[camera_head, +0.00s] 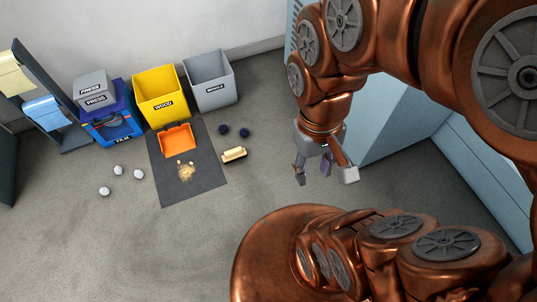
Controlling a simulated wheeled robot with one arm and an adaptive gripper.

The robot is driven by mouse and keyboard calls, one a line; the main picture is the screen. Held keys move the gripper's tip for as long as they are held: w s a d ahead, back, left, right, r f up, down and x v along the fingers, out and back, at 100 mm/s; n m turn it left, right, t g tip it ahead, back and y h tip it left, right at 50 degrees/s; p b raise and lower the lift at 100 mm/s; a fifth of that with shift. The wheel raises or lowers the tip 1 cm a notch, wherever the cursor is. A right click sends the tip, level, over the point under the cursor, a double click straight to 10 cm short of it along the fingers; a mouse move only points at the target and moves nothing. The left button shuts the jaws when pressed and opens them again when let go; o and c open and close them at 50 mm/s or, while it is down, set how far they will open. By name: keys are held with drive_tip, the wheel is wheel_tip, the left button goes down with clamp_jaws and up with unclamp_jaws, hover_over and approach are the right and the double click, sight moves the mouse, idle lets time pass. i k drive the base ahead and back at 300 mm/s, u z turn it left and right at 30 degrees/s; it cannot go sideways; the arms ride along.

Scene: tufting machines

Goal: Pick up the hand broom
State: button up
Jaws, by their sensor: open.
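A small cream, block-like thing (234,155) with dark edges lies on the floor at the right edge of a dark mat; it looks like the hand broom, though it is too small to be sure. An orange dustpan (177,140) lies on the mat, in front of the yellow bin. A small pile of tan debris (186,171) sits on the mat below the dustpan. My gripper (325,174) is open and empty, pointing down, to the right of the cream thing in the picture and apart from it.
A yellow bin (161,97), a grey bin (210,82) and a blue bin (111,117) stand along the wall behind the dark mat (205,185). Dark balls (245,133) lie near the broom; white balls (118,170) lie left. Light-blue cabinets (405,130) stand right. The front floor is clear.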

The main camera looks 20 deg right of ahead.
sight(237, 153)
drive_tip(key=u, duration=0.45)
drive_tip(key=i, duration=0.7)
drive_tip(key=z, duration=0.4)
drive_tip(key=k, duration=1.05)
drive_tip(key=u, duration=0.9)
drive_tip(key=i, duration=1.3)
drive_tip(key=z, duration=0.2)
